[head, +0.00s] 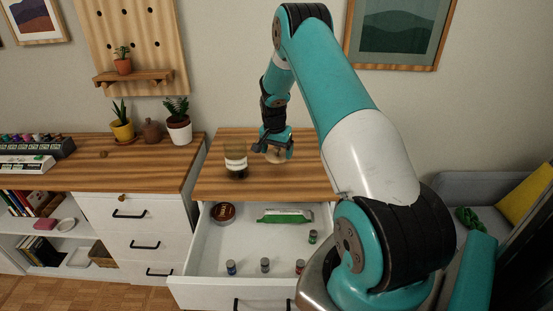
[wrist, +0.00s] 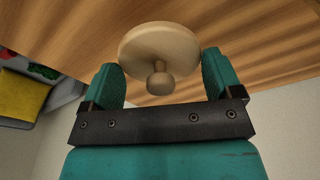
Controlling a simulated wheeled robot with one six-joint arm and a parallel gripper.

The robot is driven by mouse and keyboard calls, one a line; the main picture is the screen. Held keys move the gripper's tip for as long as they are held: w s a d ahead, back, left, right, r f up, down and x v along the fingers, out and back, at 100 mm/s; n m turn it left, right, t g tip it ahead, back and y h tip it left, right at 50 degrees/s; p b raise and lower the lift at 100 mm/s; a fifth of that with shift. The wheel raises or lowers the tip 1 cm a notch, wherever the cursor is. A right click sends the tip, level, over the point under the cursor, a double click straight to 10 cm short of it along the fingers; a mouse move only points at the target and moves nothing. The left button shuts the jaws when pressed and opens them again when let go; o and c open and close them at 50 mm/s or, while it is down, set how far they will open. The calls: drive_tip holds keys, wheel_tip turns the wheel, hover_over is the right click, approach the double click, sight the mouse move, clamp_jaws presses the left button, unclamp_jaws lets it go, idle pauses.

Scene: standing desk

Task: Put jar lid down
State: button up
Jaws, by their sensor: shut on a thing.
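The jar lid is a round, pale wooden disc with a knob; it shows in the wrist view (wrist: 155,45) and at the desk in the head view (head: 276,157). My gripper (head: 272,147) is shut on the lid, with the teal fingers on either side of it in the wrist view (wrist: 160,76). The lid is over the wooden desktop (head: 305,180); I cannot tell whether it touches the wood.
Below the desktop a white drawer (head: 205,262) is open. It holds a round brown tin (head: 223,212), a green and white packet (head: 285,216) and several small bottles. Potted plants (head: 179,128) stand on the left cabinet. The desktop right of my gripper looks clear.

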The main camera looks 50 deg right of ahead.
sight(276, 155)
drive_tip(key=shift+f+p, duration=0.4)
drive_tip(key=shift+f, duration=1.9)
